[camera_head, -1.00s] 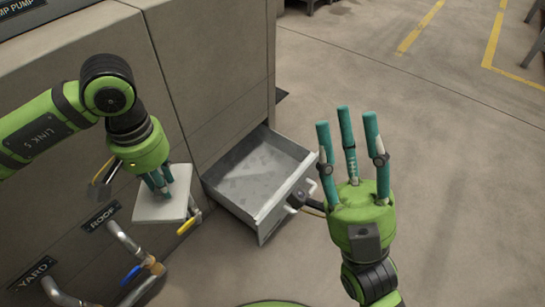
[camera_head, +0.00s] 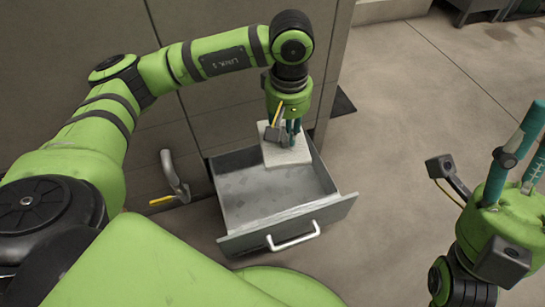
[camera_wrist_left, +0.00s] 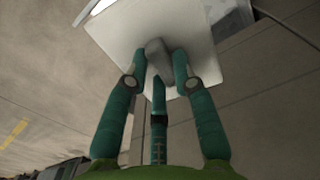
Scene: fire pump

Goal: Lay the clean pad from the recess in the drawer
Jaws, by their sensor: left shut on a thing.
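The clean pad (camera_head: 290,153) is a flat, pale, roughly square piece, held over the back part of the open grey drawer (camera_head: 335,211). My left gripper (camera_head: 284,133) is shut on the pad from above. In the left wrist view the fingers (camera_wrist_left: 158,68) close around a grey knob (camera_wrist_left: 155,50) on the white pad (camera_wrist_left: 115,32). I cannot tell whether the pad touches the drawer floor. My right gripper (camera_head: 520,165) is at the right edge, fingers up, apart and empty, partly cut off by the frame.
The drawer's handle (camera_head: 293,237) is on its front panel. The beige cabinet (camera_head: 225,100) stands behind and left of it. A grey pipe (camera_head: 172,175) with a yellow lever (camera_head: 161,201) is left of the drawer. The floor (camera_head: 400,120) to the right is clear.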

